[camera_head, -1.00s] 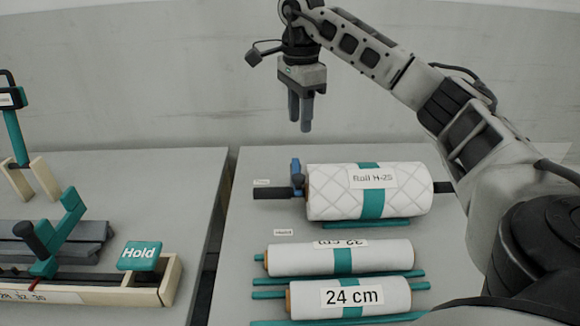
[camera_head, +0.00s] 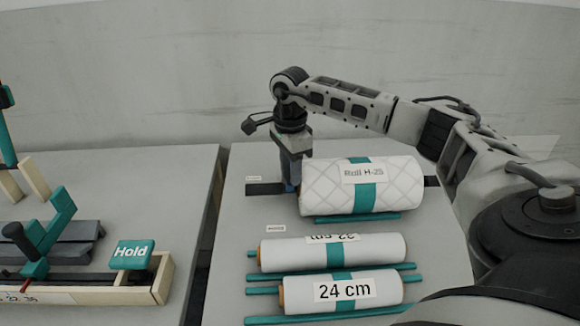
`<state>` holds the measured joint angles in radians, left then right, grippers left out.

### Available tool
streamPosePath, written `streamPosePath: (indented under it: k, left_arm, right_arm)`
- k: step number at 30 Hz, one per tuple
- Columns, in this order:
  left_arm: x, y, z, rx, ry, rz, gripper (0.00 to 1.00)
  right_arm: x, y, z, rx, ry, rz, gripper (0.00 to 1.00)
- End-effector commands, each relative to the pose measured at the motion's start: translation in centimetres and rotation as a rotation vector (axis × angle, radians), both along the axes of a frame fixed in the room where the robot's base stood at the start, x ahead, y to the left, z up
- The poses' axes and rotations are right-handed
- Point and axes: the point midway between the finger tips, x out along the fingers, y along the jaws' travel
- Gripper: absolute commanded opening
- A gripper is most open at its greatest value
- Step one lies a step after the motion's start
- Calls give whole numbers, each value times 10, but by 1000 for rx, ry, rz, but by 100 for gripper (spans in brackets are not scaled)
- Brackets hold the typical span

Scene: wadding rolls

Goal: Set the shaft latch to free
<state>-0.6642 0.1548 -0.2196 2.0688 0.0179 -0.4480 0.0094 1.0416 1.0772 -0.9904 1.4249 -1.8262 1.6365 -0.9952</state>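The shaft latch (camera_head: 291,187) is a small blue piece on the dark shaft, at the left end of the quilted white roll marked "Roll H-25" (camera_head: 400,185). My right gripper (camera_head: 291,178) points down right over the latch and hides most of it. I cannot tell whether its fingers touch the latch or how far apart they are. The dark shaft (camera_head: 262,189) sticks out left of the gripper. Two small white labels lie on the table, one by the shaft end (camera_head: 254,178) and one nearer (camera_head: 275,228); their print is too small to read surely. My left gripper is not in view.
Two plain white rolls, one marked 32 cm (camera_head: 385,248) and one marked 24 cm (camera_head: 388,290), lie in front among teal bars. On the left table stands a wooden frame (camera_head: 160,283) with a teal "Hold" plate (camera_head: 132,254) and a teal lever (camera_head: 60,215). A gap separates the tables.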

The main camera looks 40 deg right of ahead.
Motion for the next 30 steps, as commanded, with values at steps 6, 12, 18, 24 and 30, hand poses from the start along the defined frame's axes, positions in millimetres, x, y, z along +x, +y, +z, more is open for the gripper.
streamPosePath:
  k: [6,12,18,24,30]
  left_arm:
    - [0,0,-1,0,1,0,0]
    - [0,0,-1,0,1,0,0]
    - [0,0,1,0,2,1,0]
    - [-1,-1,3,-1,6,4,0]
    - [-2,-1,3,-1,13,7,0]
  right_arm:
    - [0,0,0,0,1,0,10]
    - [0,1,0,1,1,-2,0]
    - [3,5,1,2,0,-41,0]
    - [13,14,2,3,1,-152,0]
    - [29,26,2,3,0,-325,0]
